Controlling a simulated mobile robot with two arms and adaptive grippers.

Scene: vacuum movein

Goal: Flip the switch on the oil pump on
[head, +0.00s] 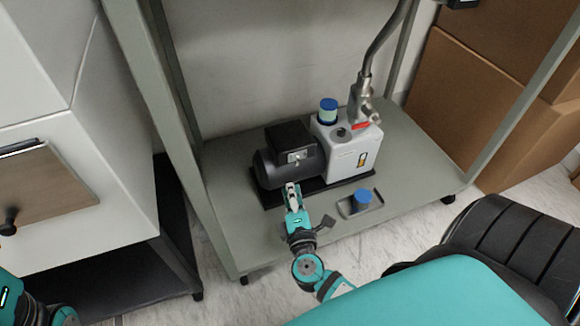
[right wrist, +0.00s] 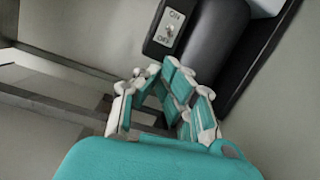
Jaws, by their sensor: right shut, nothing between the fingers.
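The oil pump (head: 345,158) stands on the cart's lower shelf, with a grey-white body and a black motor (head: 285,168) on its left. A black box on the motor carries a light switch plate (head: 296,156). In the right wrist view the switch (right wrist: 169,30) shows ON and OFF labels with a small lever between them; its exact position is too small to tell. My right gripper (head: 293,188) is shut and empty, in front of the motor and below the switch. Its fingers (right wrist: 162,72) appear below the switch in the wrist view, apart from it. My left gripper is not visible.
A metal pipe with a red-handled valve (head: 361,126) rises from the pump. A blue-capped container (head: 328,108) stands on top. Another blue cap (head: 362,196) sits on a small tray. Cart posts flank the shelf. Cardboard boxes (head: 470,105) stand right, a white cabinet (head: 60,190) left.

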